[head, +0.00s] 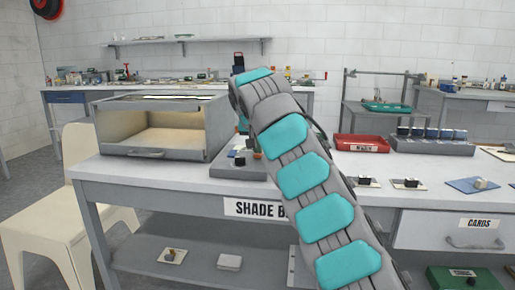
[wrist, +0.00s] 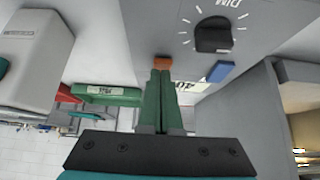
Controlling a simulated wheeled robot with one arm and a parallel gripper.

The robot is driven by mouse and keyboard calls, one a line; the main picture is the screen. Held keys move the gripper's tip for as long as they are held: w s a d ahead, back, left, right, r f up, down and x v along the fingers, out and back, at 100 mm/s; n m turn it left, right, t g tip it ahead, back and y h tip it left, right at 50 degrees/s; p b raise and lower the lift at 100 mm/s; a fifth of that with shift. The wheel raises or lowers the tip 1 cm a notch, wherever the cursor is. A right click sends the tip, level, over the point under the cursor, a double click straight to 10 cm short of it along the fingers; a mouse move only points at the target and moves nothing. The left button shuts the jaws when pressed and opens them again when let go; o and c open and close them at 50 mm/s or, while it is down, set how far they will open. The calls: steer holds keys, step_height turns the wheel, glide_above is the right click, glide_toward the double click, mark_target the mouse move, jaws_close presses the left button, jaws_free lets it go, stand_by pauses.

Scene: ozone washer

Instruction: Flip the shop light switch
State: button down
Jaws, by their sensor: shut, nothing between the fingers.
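A grey control box (head: 228,173) sits on the bench in the head view, partly behind my arm. In the wrist view the box's panel (wrist: 265,25) carries a black dial (wrist: 213,36) marked DIM and a blue block-like control (wrist: 220,71). A small orange piece (wrist: 162,62) shows right at my fingertips; I cannot tell whether they touch it. My gripper (wrist: 161,74) is shut and empty, its green fingers together over the panel. A white label beside the fingers is partly hidden. No control is clearly readable as the shop light switch. My arm hides the gripper in the head view.
An open-fronted grey booth (head: 150,128) stands left of the control box. A red tray (head: 362,143) and a rack of dark jars (head: 432,144) are on the right. Small plates with knobs lie along the bench's front. A cream chair (head: 75,205) stands at the left.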

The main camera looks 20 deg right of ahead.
steer(key=shift+w+f+b, duration=0.2)
steer(key=shift+b, duration=0.9)
steer(key=shift+w+b, duration=0.1)
steer(key=shift+b, duration=0.7)
steer(key=shift+f+t+h+b, duration=0.15)
steer(key=shift+t+h+b, duration=0.15)
steer(key=shift+b, duration=0.85)
steer(key=shift+s+a+f+b, duration=0.15)
steer(key=shift+s+f+b, duration=0.2)
steer(key=shift+b, duration=0.55)
steer(key=shift+r+p, duration=0.4)
steer(key=shift+r, duration=0.1)
steer(key=shift+r+p, duration=0.7)
steer(key=shift+p, duration=0.15)
